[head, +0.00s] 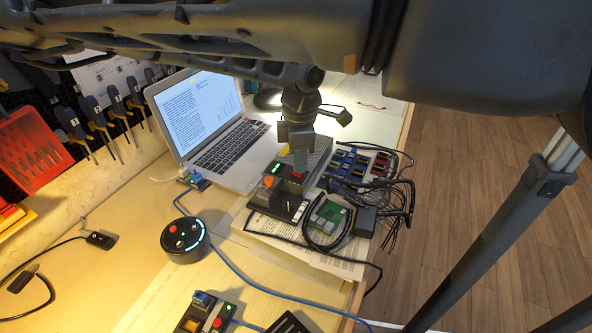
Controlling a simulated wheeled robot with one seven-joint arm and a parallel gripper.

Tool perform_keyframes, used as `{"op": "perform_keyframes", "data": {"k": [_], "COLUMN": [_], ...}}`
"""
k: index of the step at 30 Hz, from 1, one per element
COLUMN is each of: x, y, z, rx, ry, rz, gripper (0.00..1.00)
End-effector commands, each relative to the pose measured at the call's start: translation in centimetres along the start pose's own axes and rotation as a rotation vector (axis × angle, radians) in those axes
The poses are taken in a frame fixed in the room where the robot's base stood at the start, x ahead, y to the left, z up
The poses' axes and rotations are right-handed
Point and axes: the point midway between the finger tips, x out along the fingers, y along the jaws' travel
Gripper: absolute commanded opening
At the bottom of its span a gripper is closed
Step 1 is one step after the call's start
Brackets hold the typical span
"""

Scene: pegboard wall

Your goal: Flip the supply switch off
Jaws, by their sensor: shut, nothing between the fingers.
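A grey box, likely the supply (318,157), stands on the workbench right of the laptop. Its front has a small lit green display (277,169), an orange part (269,181) and a red part (296,174) that may be the switch. My gripper (300,168) points down at this front, with its fingertips at or just above the red part. I cannot tell whether they touch it. The fingers are shut with nothing held. The gripper partly hides the box, and the switch position cannot be made out.
An open laptop (228,147) stands close on the left. Circuit boards and looped black cables (385,195) crowd the right side. A round black device (185,239) and a smaller button box (207,313) are nearer. Screwdrivers (73,127) hang on the pegboard.

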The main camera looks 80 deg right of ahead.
Motion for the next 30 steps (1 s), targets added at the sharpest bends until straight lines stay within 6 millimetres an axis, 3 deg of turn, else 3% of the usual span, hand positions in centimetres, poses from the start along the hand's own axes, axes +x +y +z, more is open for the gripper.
{"op": "perform_keyframes", "data": {"k": [24,30], "x": [-6.1,-6.3], "y": [0.0,0.0], "z": [0.0,0.0], "rx": [0.001,0.001], "ry": [0.001,0.0], "rz": [0.001,0.001], "gripper": [0.0,0.0]}}
